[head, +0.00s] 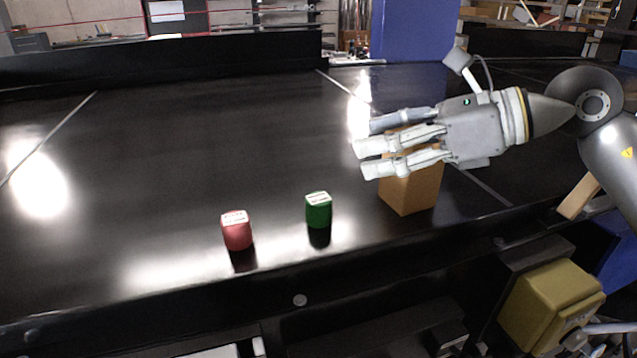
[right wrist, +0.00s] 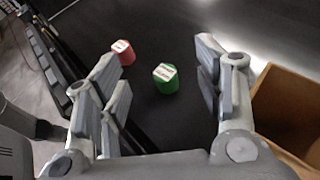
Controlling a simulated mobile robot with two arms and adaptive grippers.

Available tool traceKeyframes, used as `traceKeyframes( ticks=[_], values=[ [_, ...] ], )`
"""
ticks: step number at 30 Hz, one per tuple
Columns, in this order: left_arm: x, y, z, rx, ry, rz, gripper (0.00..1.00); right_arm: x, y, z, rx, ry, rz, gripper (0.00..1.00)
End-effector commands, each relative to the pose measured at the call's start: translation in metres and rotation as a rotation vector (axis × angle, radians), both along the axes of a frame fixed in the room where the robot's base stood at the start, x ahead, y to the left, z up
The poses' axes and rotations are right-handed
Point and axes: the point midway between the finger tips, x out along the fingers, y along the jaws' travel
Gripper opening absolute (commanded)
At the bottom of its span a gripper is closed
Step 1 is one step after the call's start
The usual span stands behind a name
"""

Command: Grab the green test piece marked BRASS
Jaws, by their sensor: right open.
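The green test piece (head: 318,211) stands upright on the black surface, with a white label on its top; the label's text is too small to read. A red test piece (head: 237,231) with a similar white label stands to its left, nearer the front edge. My right gripper (head: 366,153) is open and empty, above the surface to the upper right of the green piece, its fingers pointing left. In the right wrist view the green piece (right wrist: 166,80) lies ahead between the open fingers, apart from them, and the red piece (right wrist: 123,52) is farther off.
A brown box (head: 411,192) stands on the surface right of the green piece, partly behind and below my right gripper. The black conveyor surface (head: 190,130) is clear to the left and back. Its front edge runs close to both pieces.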

Motion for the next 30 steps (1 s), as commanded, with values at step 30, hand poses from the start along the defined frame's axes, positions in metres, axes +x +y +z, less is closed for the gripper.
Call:
traceKeyframes(
  ticks=[30],
  values=[
    [-0.014, 0.0, 0.036, 0.001, 0.018, 0.001, 0.4, 0.014, 0.041, -0.094, 0.002, 0.003, 0.003, 0.61]
  ],
)
